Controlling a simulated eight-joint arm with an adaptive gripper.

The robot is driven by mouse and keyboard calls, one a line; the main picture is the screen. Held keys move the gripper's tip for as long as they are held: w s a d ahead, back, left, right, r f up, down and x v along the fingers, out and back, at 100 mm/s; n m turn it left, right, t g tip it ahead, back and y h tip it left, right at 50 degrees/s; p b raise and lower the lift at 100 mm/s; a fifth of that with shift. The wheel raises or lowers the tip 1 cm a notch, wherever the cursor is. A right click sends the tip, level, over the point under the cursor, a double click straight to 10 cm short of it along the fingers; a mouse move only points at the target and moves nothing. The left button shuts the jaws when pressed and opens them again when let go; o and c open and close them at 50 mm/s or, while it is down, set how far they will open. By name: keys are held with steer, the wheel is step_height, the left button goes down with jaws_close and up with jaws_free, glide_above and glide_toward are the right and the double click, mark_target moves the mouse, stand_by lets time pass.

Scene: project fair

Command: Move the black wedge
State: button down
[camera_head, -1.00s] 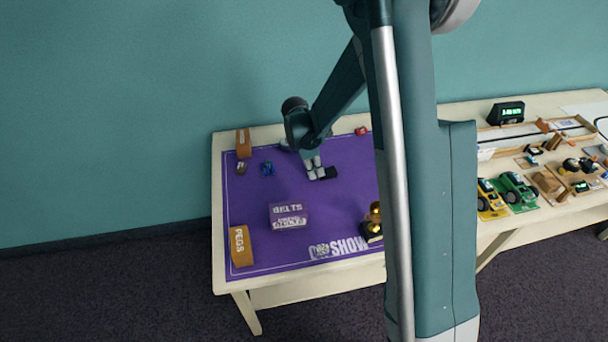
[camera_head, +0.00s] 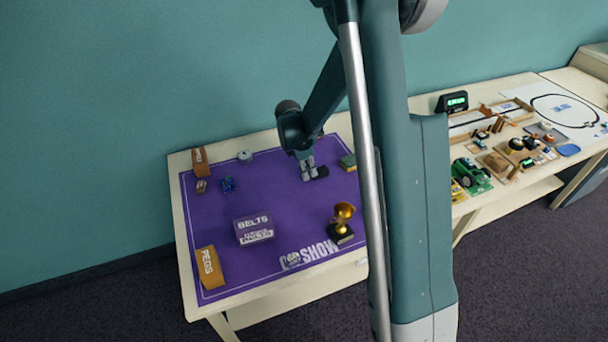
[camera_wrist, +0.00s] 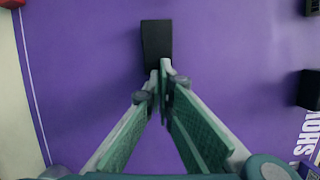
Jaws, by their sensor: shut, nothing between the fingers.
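The black wedge (camera_head: 321,171) lies on the purple mat (camera_head: 285,205), just right of my gripper's fingertips. In the wrist view, the wedge (camera_wrist: 157,45) is a dark upright rectangle at the top centre. My gripper (camera_head: 308,173) points down over the mat, and its fingers also show in the wrist view (camera_wrist: 162,72). The fingertips are together at the wedge's near end, with nothing seen between them. They overlap that end in the picture; I cannot tell whether they touch it.
A gold trophy (camera_head: 342,218), a purple BELTS box (camera_head: 253,230) and an orange PEGS box (camera_head: 209,267) stand nearer the front. A blue item (camera_head: 227,184) lies left, a green item (camera_head: 347,162) right. Much of the mat between is bare. My arm hides part of the table.

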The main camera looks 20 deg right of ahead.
mark_target(350, 157)
steer(key=shift+a, duration=0.1)
steer(key=shift+a, duration=0.75)
steer(key=a, duration=0.2)
steer(key=shift+a+r, duration=0.3)
steer(key=shift+r, duration=0.05)
steer(key=p+v, duration=0.2)
steer(key=v, duration=0.7)
steer(key=shift+r, duration=0.15)
steer(key=shift+y, duration=0.7)
steer(key=d+f, duration=0.1)
steer(key=d, duration=0.3)
steer(key=w+d+f+p, duration=0.1)
steer(key=d, duration=0.3)
steer(key=w+d+f+p, duration=0.1)
steer(key=d, duration=0.3)
steer(key=shift+w+d, duration=0.1)
steer(key=shift+d, duration=0.15)
steer(key=shift+y, duration=0.7)
steer(key=d+f, duration=0.1)
steer(key=d, duration=0.3)
steer(key=d+f+p, duration=0.1)
steer(key=d, duration=0.4)
steer(key=d+f+p, duration=0.1)
steer(key=d, duration=0.3)
steer(key=shift+s+d+f, duration=0.15)
steer(key=shift+s+d, duration=0.05)
steer(key=shift+d, duration=0.05)
steer(key=shift+a, duration=0.15)
